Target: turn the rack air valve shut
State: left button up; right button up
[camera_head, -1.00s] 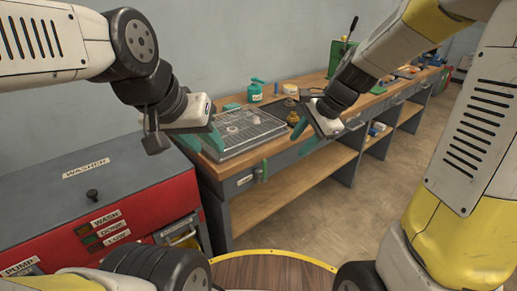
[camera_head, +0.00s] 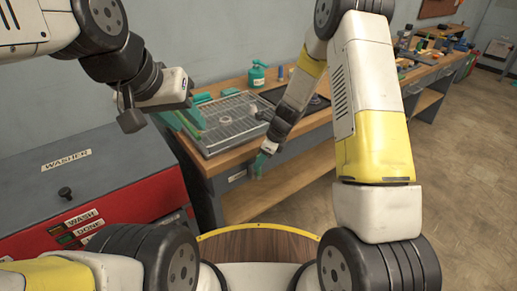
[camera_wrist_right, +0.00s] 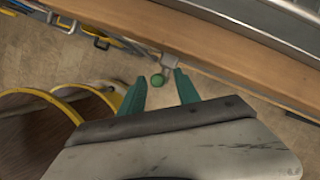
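The rack air valve shows in the right wrist view as a round green knob (camera_wrist_right: 157,80) on a small grey body (camera_wrist_right: 170,62) under the wooden bench edge. In the head view the valve is mostly hidden by my right gripper (camera_head: 260,164), which is low at the bench's front. In the right wrist view, that gripper (camera_wrist_right: 160,88) is open, its two teal fingers apart. The knob appears between the fingertips; I cannot tell whether they touch it. My left gripper (camera_head: 188,122) hangs open and empty over the left end of the bench.
A red washer cabinet (camera_head: 100,205) with a grey lid stands left. A wire-grid tray (camera_head: 228,140) and a green can (camera_head: 257,74) are on the bench (camera_head: 222,170). A lower shelf (camera_head: 290,190) runs below. Open floor (camera_head: 450,180) lies right.

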jog(key=shift+x, duration=1.15)
jog(key=shift+c, duration=0.2)
grip_shut()
dwell(0.4)
